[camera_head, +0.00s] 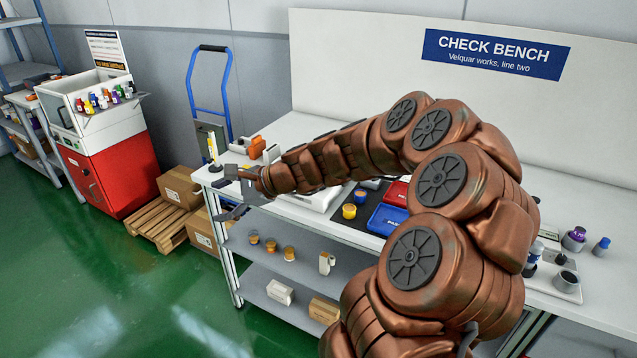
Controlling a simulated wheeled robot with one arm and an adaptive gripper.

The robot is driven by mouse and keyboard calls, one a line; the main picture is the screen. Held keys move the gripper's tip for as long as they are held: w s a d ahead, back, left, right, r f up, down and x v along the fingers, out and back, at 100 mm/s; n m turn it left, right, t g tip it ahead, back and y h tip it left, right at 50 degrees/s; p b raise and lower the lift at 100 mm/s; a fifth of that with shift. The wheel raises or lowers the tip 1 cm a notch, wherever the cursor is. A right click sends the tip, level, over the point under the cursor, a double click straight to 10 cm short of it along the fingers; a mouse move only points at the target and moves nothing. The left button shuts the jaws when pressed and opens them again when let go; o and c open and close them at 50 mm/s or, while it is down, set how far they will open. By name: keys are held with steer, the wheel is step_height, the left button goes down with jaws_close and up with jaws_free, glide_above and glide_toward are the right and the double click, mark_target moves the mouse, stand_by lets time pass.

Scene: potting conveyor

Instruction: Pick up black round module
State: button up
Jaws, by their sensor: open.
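My gripper (222,192) is at the left end of the white bench (250,213), with its fingers apart and nothing seen between them. A dark round piece (568,277) sits on a pale tray at the bench's right end, far from my gripper. It may be the black round module, but it is too small to be sure. My copper-coloured arm crosses the middle of the view and hides much of the bench top.
Orange items (258,146) stand behind my gripper. Amber round pieces (271,245) sit on the lower shelf. Boxes, a pallet (160,222) and green floor lie left.

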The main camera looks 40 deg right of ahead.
steer(key=s+d+f+m+t+h, duration=0.1)
steer(key=d+f+m+h, duration=0.3)
steer(key=d, duration=0.7)
steer(key=s+d+f+m+t+h, duration=0.1)
steer(key=d+f+m+h, duration=0.1)
steer(key=d+m, duration=0.7)
steer(key=s+d+f+m+t+h, duration=0.2)
steer(key=d+f+m, duration=0.1)
steer(key=d, duration=0.9)
steer(key=shift+g+h, duration=0.3)
steer(key=shift+d+p+x, duration=0.2)
steer(key=shift+p+x, duration=0.35)
steer(key=shift+x, duration=1.45)
steer(key=shift+d+p+x, duration=0.15)
steer(key=shift+p+x, duration=0.4)
steer(key=shift+x, duration=1.4)
steer(key=c, duration=1.2)
steer(key=shift+c, duration=0.2)
